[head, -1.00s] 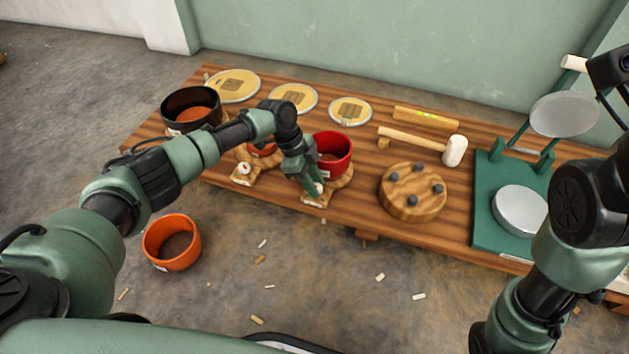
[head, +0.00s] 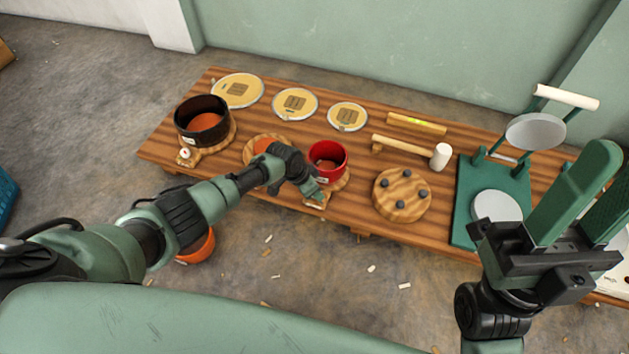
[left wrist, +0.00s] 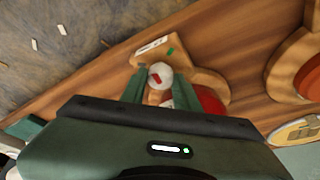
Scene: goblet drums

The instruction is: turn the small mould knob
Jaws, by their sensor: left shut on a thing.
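The small red mould (head: 327,157) stands on its wooden base at the front edge of the table. Its small knob (left wrist: 160,76), white with a red mark, sits on the base's front tab and lies between my left fingers in the left wrist view. My left gripper (head: 315,192) is shut on this knob; in the head view the gripper hides it. The red mould's side (left wrist: 211,100) also shows in the left wrist view, partly covered by the gripper. My right gripper (head: 603,172) is raised at the right, open and empty, fingers pointing up.
A black mould (head: 202,120) with its own knob (head: 185,153) stands at the left. My left arm partly hides a middle wooden base (head: 254,146) and an orange pot (head: 199,250) on the floor. A round block with pegs (head: 403,207), a mallet (head: 440,156) and a green press (head: 466,208) stand rightward.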

